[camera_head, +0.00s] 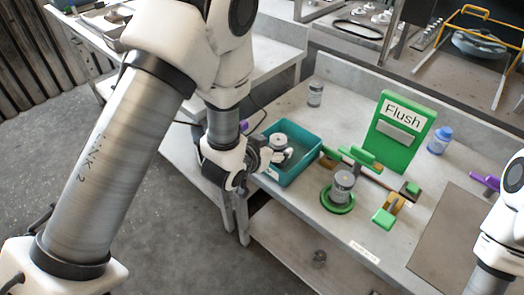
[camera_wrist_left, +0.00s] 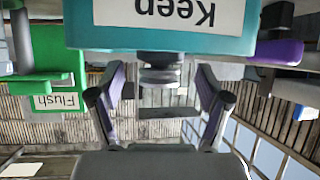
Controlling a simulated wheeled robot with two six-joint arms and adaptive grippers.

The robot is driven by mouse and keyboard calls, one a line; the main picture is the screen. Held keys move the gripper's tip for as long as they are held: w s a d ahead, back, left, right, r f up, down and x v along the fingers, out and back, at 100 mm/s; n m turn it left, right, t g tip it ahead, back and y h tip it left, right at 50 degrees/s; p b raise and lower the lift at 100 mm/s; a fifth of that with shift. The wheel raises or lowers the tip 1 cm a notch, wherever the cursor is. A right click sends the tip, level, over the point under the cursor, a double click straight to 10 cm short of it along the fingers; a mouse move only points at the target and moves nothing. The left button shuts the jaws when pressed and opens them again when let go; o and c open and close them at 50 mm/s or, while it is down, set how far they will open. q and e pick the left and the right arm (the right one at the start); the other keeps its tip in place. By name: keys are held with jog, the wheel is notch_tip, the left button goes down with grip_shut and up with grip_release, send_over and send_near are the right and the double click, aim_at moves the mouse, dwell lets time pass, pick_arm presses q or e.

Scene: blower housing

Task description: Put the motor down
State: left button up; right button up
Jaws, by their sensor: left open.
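A grey cylindrical motor (camera_head: 279,141) stands in the teal bin (camera_head: 297,172) on the bench, partly hidden by my left gripper. In the left wrist view, which is upside down, a grey stepped part (camera_wrist_left: 160,77), apparently this motor, shows past the rim of the bin marked "Keep" (camera_wrist_left: 160,40). My left gripper (camera_head: 264,157) is at the bin's left side. Its fingers are spread in the left wrist view (camera_wrist_left: 160,98), with gaps on both sides of the grey part. A second similar grey cylinder (camera_head: 343,184) stands on a green ring.
A green "Flush" stand (camera_head: 400,130) is behind the green ring (camera_head: 337,203). Green-and-yellow fixtures (camera_head: 388,212), a blue bottle (camera_head: 440,140) and a grey jar (camera_head: 315,94) stand on the bench. A brown mat (camera_head: 450,240) lies bare at the right.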

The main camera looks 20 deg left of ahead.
pick_arm(q)
jog(key=v, duration=0.4)
jog(key=shift+s+a+r, duration=0.1)
jog(key=shift+s+r, duration=0.05)
jog(key=shift+s, duration=0.25)
jog(key=d+p+v, duration=0.1)
jog(key=p+v, duration=0.3)
jog(key=p, duration=0.6)
jog(key=s+a+f+n+g+y, duration=0.1)
jog(key=s+a+f+g, duration=0.2)
jog(key=s+f+g, duration=0.3)
jog(key=s+a+f+n+g+y, duration=0.1)
jog(key=s+f+g, duration=0.5)
jog(key=s+f, duration=0.6)
jog(key=s+a, duration=0.1)
jog(key=s, duration=0.4)
jog(key=shift+a, duration=0.35)
jog(key=shift+f, duration=0.2)
